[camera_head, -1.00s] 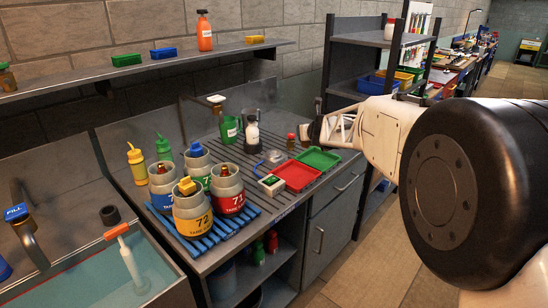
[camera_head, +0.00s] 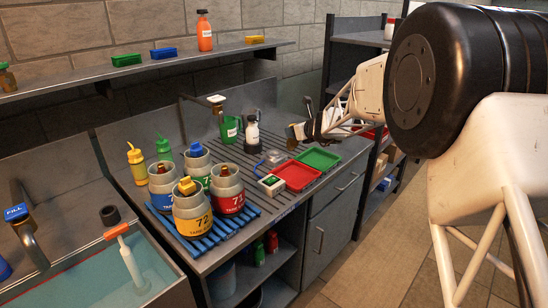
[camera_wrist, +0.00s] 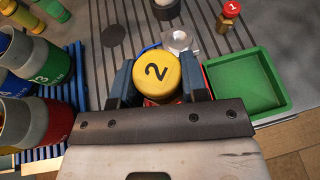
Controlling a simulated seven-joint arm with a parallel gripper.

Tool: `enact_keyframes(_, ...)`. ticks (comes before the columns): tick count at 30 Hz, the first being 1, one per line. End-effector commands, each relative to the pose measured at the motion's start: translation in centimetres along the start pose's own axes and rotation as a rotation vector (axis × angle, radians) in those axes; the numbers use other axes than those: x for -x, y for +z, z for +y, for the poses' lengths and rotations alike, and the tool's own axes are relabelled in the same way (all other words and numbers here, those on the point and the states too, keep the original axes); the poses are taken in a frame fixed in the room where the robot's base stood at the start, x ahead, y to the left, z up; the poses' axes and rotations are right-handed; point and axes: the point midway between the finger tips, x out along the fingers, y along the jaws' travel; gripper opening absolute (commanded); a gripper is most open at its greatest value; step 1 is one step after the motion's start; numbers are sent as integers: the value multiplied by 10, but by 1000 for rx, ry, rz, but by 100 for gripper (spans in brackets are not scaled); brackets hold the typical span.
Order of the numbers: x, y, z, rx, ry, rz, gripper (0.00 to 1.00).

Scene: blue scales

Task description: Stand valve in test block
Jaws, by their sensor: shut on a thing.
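My gripper (camera_head: 299,131) is above the back of the bench, near the coloured trays. In the wrist view, my gripper (camera_wrist: 160,82) is shut on a round yellow-capped piece (camera_wrist: 155,70) marked 2, seemingly the valve. Its cap faces the camera, and its lower part is hidden beneath the cap and fingers. A red-capped brass piece (camera_wrist: 231,10) marked 1 stands apart, up and to the right. I cannot tell for certain which thing is the test block.
Several numbered grey tanks (camera_head: 192,211) stand on a blue slatted rack at left. A red tray (camera_head: 297,175) and a green tray (camera_head: 319,158) lie at the bench's right. A clear dish (camera_wrist: 179,42) and a black-and-white bottle (camera_head: 251,135) are near. A sink (camera_head: 100,290) is lower left.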

Motion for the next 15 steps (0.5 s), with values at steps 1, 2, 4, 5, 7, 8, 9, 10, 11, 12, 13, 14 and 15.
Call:
enact_keyframes(1,-2,0,0,6,14,0,8)
enact_keyframes(2,-4,0,1,9,24,0,8)
enact_keyframes(4,-6,0,2,18,45,-1,8)
enact_keyframes(5,-8,-1,2,22,55,-1,8)
enact_keyframes(7,-10,-2,4,32,76,-1,8)
enact_keyframes(8,-11,-2,4,36,86,-1,8)
enact_keyframes(9,-13,-2,5,42,99,-1,8)
enact_keyframes(10,-14,-3,5,45,107,-1,8)
enact_keyframes(11,-15,-3,6,49,117,-1,8)
enact_keyframes(12,-17,-4,7,54,130,-1,8)
enact_keyframes(13,-18,-4,7,58,138,-2,8)
enact_keyframes(14,-19,-4,8,63,147,-3,8)
enact_keyframes(15,-20,-6,8,68,160,-2,8)
